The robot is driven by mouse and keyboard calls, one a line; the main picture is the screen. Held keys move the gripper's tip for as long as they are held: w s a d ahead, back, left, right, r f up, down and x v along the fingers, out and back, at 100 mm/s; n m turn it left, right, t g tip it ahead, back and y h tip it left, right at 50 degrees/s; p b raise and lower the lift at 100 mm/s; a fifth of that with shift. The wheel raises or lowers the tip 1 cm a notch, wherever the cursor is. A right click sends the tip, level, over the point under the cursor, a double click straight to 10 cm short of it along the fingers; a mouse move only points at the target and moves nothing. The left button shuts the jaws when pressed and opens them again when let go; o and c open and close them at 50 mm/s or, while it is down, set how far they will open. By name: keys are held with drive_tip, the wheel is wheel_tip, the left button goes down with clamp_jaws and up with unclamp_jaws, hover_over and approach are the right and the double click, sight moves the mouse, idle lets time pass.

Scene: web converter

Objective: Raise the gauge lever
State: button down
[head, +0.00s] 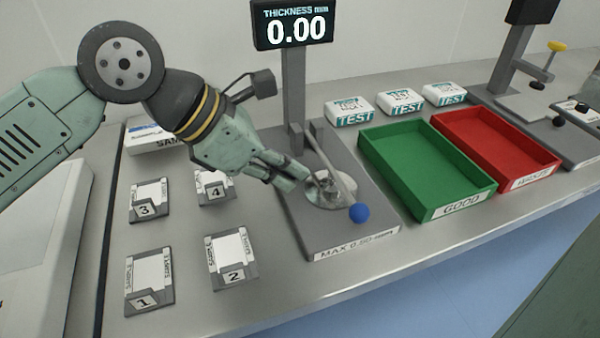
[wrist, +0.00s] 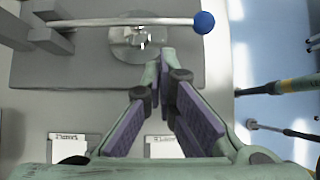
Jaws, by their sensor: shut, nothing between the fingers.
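The thickness gauge has a grey base (head: 296,222) with a round metal plate (head: 342,182). Its lever (head: 338,160) is a thin metal rod ending in a blue ball (head: 359,213). The rod slopes down over the plate, with the ball low near the front edge of the base. In the wrist view the lever (wrist: 120,22) crosses the top, with the blue ball (wrist: 204,22) at its right end. My gripper (head: 304,180) is shut and empty, left of the lever in the head view. In the wrist view its fingertips (wrist: 164,55) appear just short of the rod; I see no contact.
The display (head: 293,24) reads 0.00. A green tray (head: 425,205) and a red tray (head: 528,175) stand right of the gauge. Several numbered sample holders (head: 150,280) lie left. White TEST blocks (head: 350,111) stand behind the trays. Another device (head: 530,105) is at far right.

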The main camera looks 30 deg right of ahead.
sight(338, 205)
drive_tip(key=b+x, duration=0.2)
drive_tip(key=x, duration=0.2)
drive_tip(key=b+x, duration=0.2)
drive_tip(key=x, duration=0.3)
drive_tip(key=shift+s+d+f, duration=0.1)
drive_tip(key=shift+s+d, duration=0.1)
drive_tip(key=shift+s, duration=0.1)
